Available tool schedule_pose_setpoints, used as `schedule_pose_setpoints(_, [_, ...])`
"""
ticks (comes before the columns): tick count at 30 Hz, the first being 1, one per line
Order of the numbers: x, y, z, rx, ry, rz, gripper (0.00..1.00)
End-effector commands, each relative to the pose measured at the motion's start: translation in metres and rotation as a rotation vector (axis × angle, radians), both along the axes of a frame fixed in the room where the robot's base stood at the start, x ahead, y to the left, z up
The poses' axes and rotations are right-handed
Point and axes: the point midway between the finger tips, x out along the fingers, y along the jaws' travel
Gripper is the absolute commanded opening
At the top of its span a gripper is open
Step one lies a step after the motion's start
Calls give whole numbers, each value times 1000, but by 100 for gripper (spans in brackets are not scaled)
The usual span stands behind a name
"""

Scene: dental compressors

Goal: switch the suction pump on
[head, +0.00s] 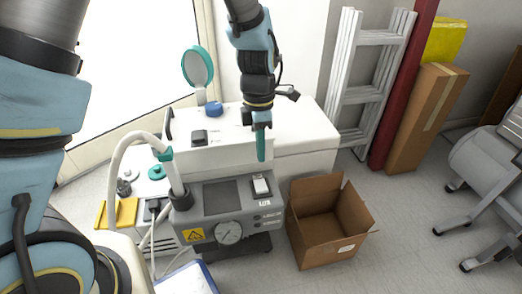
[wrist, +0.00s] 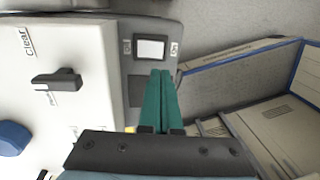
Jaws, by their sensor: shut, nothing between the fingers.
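The suction pump (head: 225,208) is a grey unit with a gauge (head: 229,232) and a yellow warning label on its front. On its top right is a white rocker switch (head: 261,185), which also shows in the wrist view (wrist: 150,49) in a dark frame with small labels beside it. My gripper (head: 261,158) has green fingers pressed together, with nothing held. It hangs over the back edge of the pump's top, behind the switch. In the wrist view the fingertips (wrist: 161,73) appear just below the switch. I cannot tell whether they touch the panel.
An open cardboard box (head: 325,225) stands right of the pump. A white cabinet behind carries a black knob (head: 199,138), a blue cap (head: 214,109) and a round teal-rimmed mirror (head: 197,68). A ladder (head: 370,70) leans behind.

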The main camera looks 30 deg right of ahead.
Motion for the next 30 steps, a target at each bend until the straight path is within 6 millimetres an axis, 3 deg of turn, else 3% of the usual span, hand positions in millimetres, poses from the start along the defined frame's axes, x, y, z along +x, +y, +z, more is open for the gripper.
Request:
schedule_pose_setpoints(3, [-3,3,-30,4,3,1,0])
schedule_pose_setpoints(12, [-9,5,-84,2,1,1,0])
schedule_pose_setpoints(18, [-11,5,-100,1,1,0,0])
schedule_pose_setpoints(30, [-12,5,-102,0,0,0,0])
